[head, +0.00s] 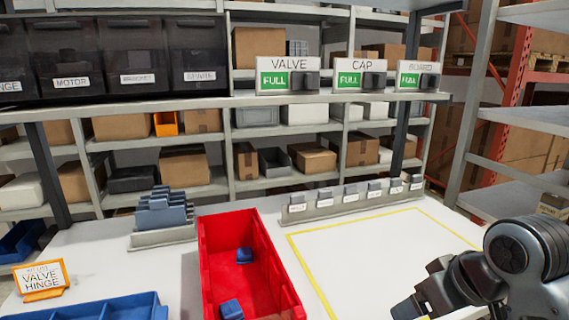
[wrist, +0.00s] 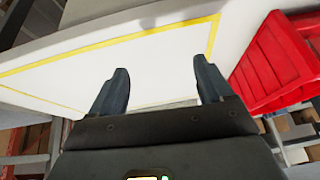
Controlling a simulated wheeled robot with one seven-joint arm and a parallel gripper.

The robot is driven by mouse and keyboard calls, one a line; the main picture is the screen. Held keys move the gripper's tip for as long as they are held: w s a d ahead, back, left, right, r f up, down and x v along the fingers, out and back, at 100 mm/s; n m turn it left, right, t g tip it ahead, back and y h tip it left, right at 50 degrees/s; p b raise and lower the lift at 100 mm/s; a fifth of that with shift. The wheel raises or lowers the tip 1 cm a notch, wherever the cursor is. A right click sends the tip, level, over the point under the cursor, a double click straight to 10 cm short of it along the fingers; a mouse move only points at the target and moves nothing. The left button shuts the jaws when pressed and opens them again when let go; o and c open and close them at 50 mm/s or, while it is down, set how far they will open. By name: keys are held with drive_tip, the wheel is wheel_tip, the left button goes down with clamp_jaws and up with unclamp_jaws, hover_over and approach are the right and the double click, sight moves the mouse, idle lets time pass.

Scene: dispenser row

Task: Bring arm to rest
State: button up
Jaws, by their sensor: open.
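My gripper (wrist: 158,88) is open in the wrist view, with its two dark fingers apart and nothing between them. It faces the white table (wrist: 60,35) near the area outlined in yellow. In the head view my arm is folded at the lower right, over the table's right side; the fingertips are hard to make out there.
A red bin (head: 215,228) with two blue pieces (head: 244,256) stands mid-table. A blue tray (head: 90,308), a rack of blue parts (head: 163,212) and an orange-framed sign (head: 42,281) are left. Labelled dispensers (head: 287,76) hang above. The yellow-outlined area (head: 385,250) is clear.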

drive_tip(key=s+a+f+m+t+y, duration=0.2)
drive_tip(key=s+a+f+t, duration=0.15)
drive_tip(key=a+f, duration=0.35)
drive_tip(key=s+a+f+m+t+h, duration=0.1)
drive_tip(key=s+a+f+m+t, duration=0.2)
drive_tip(key=s, duration=0.7)
drive_tip(key=s+d+r+t+h, duration=0.1)
drive_tip(key=s+d+r, duration=0.1)
drive_tip(key=s, duration=0.6)
drive_tip(key=s+d+r+n+t+h, duration=0.1)
drive_tip(key=s+d+r, duration=0.2)
drive_tip(key=s, duration=0.5)
drive_tip(key=s+d+r+t+h, duration=0.1)
drive_tip(key=s+d+r, duration=0.1)
drive_tip(key=s, duration=0.7)
drive_tip(key=shift+d+r+n, duration=0.2)
drive_tip(key=shift+d+n, duration=0.1)
drive_tip(key=shift+d, duration=0.5)
